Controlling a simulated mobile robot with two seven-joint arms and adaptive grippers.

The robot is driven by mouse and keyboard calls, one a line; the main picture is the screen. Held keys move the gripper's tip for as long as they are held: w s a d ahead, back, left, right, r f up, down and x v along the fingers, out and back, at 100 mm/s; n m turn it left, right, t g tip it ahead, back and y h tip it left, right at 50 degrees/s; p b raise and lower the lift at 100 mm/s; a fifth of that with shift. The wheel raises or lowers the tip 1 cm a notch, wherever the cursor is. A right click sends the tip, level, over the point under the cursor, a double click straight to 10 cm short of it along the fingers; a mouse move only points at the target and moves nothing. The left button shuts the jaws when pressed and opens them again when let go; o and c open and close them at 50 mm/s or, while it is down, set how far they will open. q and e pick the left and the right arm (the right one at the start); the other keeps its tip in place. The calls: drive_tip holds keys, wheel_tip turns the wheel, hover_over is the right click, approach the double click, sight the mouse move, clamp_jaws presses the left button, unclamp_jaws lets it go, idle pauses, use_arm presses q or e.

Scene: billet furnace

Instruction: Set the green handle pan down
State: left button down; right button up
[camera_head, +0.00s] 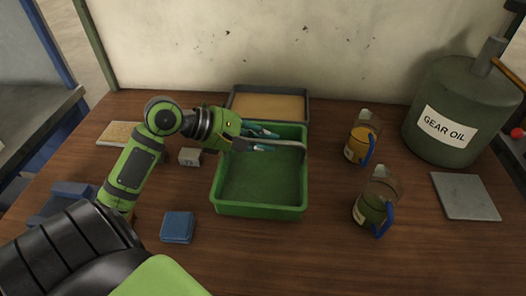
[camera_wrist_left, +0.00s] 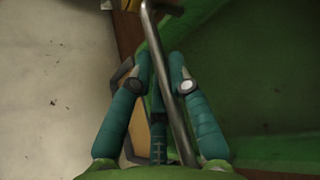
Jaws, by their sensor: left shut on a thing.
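The green pan (camera_head: 261,210) is at the middle of the table, level and empty as far as I see. Its thin grey metal handle (camera_head: 289,143) arches across the upper part of the pan and bends down at the right side. My left gripper (camera_head: 262,140) reaches in from the left, with its teal fingers shut on this handle. In the left wrist view, the handle (camera_wrist_left: 168,85) runs between the fingers of the gripper (camera_wrist_left: 160,62), with the green pan wall (camera_wrist_left: 265,140) at right. I cannot tell whether the pan touches the table. My right gripper is out of view.
A grey-rimmed tray (camera_head: 308,105) lies just behind the pan. Two jugs (camera_head: 362,140) (camera_head: 376,205) stand at right, near a gear oil can (camera_head: 460,110) and a grey plate (camera_head: 465,196). A blue square stack (camera_head: 177,227) and a small block (camera_head: 189,157) lie at left. The front right is clear.

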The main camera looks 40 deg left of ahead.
sight(262, 172)
use_arm(q)
drive_tip(key=shift+f, duration=1.95)
drive_tip(key=c, duration=1.3)
unclamp_jaws()
drive_tip(key=shift+f, duration=0.15)
drive_tip(key=shift+o, duration=0.7)
drive_tip(key=shift+s, duration=0.1)
